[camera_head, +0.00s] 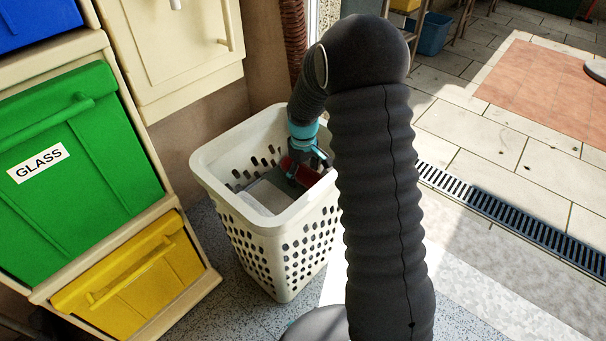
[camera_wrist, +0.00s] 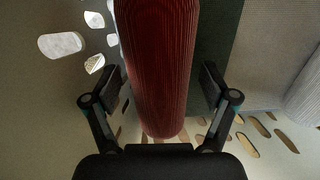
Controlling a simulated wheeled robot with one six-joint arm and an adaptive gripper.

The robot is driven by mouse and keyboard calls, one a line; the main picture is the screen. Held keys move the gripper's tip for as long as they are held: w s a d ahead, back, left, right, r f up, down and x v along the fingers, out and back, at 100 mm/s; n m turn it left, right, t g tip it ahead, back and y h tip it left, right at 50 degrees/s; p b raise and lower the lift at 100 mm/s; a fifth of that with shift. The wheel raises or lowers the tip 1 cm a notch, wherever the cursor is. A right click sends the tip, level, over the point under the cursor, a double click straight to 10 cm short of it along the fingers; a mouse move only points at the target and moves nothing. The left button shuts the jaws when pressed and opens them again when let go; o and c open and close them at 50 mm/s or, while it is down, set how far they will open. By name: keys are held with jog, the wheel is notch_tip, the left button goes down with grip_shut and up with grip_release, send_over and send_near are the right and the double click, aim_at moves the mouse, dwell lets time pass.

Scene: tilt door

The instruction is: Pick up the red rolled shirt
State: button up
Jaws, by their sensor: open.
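The red rolled shirt (camera_wrist: 160,65) lies inside the white laundry basket (camera_head: 322,208). In the wrist view it is a ribbed dark-red roll running from the top edge down to a rounded end between my fingers. My gripper (camera_wrist: 160,90) is open, with one finger on each side of the roll and a gap to each. In the head view my gripper (camera_head: 308,158) reaches down into the basket. Only a small red patch of the shirt (camera_head: 303,174) shows there, partly hidden by the gripper and my arm.
A dark green cloth (camera_wrist: 216,45) and a pale grey cloth (camera_wrist: 262,60) lie right of the shirt. A whitish roll (camera_wrist: 304,98) is at the far right. The perforated basket walls surround the gripper. Green (camera_head: 85,170) and yellow (camera_head: 130,275) bins stand left of the basket.

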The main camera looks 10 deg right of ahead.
jog(key=shift+c, duration=0.3)
jog(key=c, duration=1.3)
